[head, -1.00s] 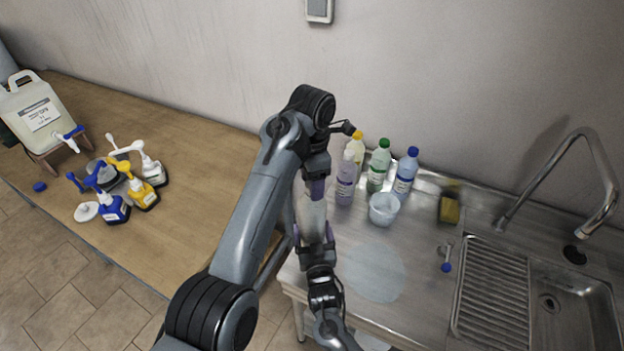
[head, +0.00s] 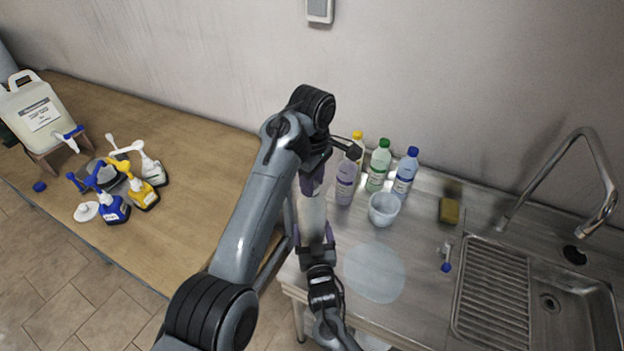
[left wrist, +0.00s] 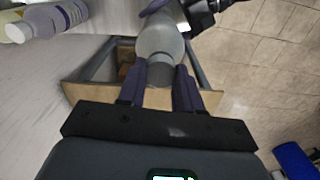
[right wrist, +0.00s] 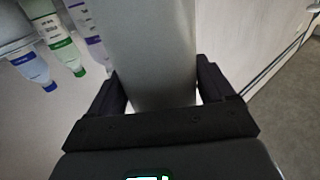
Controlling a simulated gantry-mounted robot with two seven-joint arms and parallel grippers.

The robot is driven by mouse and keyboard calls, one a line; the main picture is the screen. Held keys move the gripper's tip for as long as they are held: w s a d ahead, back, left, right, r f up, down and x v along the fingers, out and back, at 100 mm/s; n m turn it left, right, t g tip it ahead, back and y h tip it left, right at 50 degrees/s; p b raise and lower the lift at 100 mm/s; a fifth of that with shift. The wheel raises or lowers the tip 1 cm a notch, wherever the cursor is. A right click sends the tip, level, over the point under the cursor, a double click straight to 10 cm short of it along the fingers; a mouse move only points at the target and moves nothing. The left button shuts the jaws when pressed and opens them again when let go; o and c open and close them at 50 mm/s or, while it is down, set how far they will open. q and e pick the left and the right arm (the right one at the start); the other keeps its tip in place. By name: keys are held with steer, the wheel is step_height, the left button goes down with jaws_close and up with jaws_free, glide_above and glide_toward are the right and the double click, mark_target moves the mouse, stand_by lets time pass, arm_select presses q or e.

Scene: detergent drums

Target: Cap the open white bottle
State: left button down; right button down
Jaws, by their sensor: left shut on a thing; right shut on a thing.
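The white bottle (head: 313,212) stands between my two grippers, near the left edge of the steel counter. My right gripper (head: 316,243) is shut on its body; in the right wrist view the pale body (right wrist: 150,55) fills the space between the fingers. My left gripper (head: 312,185) is at the upper end of the bottle.
Purple (head: 345,180), yellow-capped (head: 357,145), green-capped (head: 378,168) and blue-capped bottles (head: 405,172) stand close to the right, with a clear cup (head: 383,209). A sponge (head: 449,211) and sink (head: 550,305) lie farther right. Pump bottles (head: 115,208) stand on the wooden table (head: 190,150).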

arm_select(q)
steer(key=m, duration=1.2)
steer(key=c, duration=0.8)
jaws_free()
steer(key=shift+o, duration=0.2)
steer(key=shift+r, duration=2.25)
